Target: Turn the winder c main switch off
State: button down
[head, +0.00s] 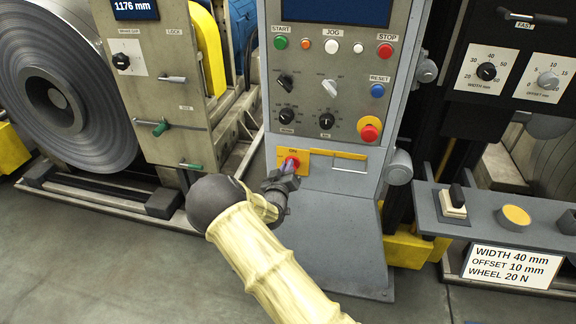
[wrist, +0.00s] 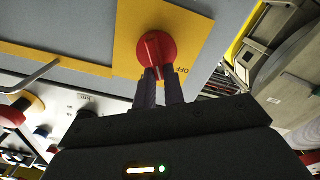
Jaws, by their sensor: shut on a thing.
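The main switch is a red rotary knob (head: 292,161) on a yellow plate, low on the grey control console (head: 332,215). In the wrist view the red knob (wrist: 157,48) sits on the yellow plate (wrist: 190,28), with OFF printed beside it. In the head view ON is printed above the knob. My gripper (head: 286,168) reaches the knob from below. In the wrist view its two dark fingers (wrist: 159,78) are shut on the knob's grip. The fingers hide part of the knob, and I cannot tell its exact pointing direction.
Above are the red emergency stop (head: 369,131), black selector knobs (head: 285,82) and START button (head: 280,43). A yellow-edged panel (head: 338,160) lies just right of the switch. A steel coil (head: 60,95) stands left, a shelf (head: 490,215) right. Open floor (head: 100,260) lies in front.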

jog(key=n, duration=0.4)
jog(key=f+n, duration=0.1)
jog(key=n, duration=0.3)
jog(key=a+n+p, duration=0.1)
jog(key=n, duration=0.3)
jog(key=shift+w+f, duration=0.1)
jog(key=shift+f, duration=0.3)
jog(key=c, duration=1.5)
grip_release()
jog(key=p+v, duration=0.1)
jog(key=v, duration=1.6)
jog(key=shift+r, duration=0.1)
